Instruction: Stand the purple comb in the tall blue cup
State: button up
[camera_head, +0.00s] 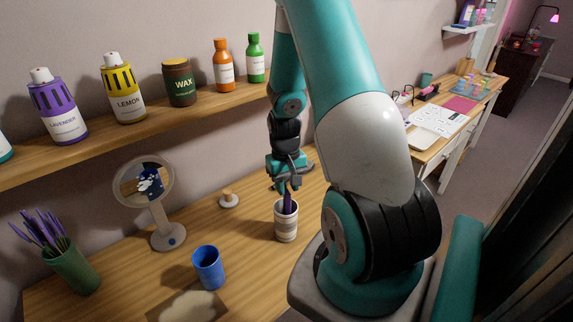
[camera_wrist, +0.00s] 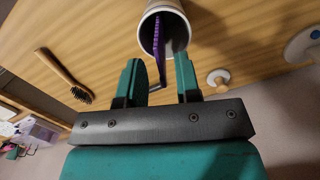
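The purple comb (camera_head: 288,203) stands in a white cup (camera_head: 286,225), its upper part above the rim. My gripper (camera_head: 285,183) is over that cup, at the comb's upper end. In the wrist view, my gripper (camera_wrist: 160,78) has its fingers spread. The comb (camera_wrist: 159,42) shows between the finger lines, inside the white cup (camera_wrist: 147,33); I see no grip on it. The blue cup (camera_head: 208,270) stands upright on the table at the front, left of the white cup, and looks empty.
A round mirror (camera_head: 157,225) and a small knobbed object (camera_head: 229,201) stand behind the cups. A green vase (camera_head: 73,272) of purple stems is at left. A shelf (camera_head: 150,127) with bottles overhangs the back.

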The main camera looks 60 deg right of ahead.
jog(key=r, duration=0.5)
jog(key=r+b, duration=0.1)
jog(key=r, duration=0.2)
jog(key=shift+w+d+r, duration=0.2)
jog(key=shift+w+r, duration=0.1)
jog(key=shift+w, duration=0.05)
jog(key=a+r+n+t+y, duration=0.1)
jog(key=a+r+n, duration=0.35)
jog(key=a, duration=0.65)
jog(key=a+r+n, duration=0.3)
jog(key=a+r, duration=0.2)
jog(key=a, duration=0.7)
jog(key=s+a+r+n+y, duration=0.1)
jog(key=s+a+r+n, duration=0.1)
jog(key=s+a, duration=0.3)
jog(key=s+a+r+n+y, duration=0.1)
jog(key=s+a+r+n, duration=0.1)
jog(key=s+a+n, duration=0.2)
jog(key=s+a, duration=0.2)
jog(key=a, duration=0.1)
jog(key=shift+a+r+y, duration=0.3)
jog(key=shift+r, duration=0.05)
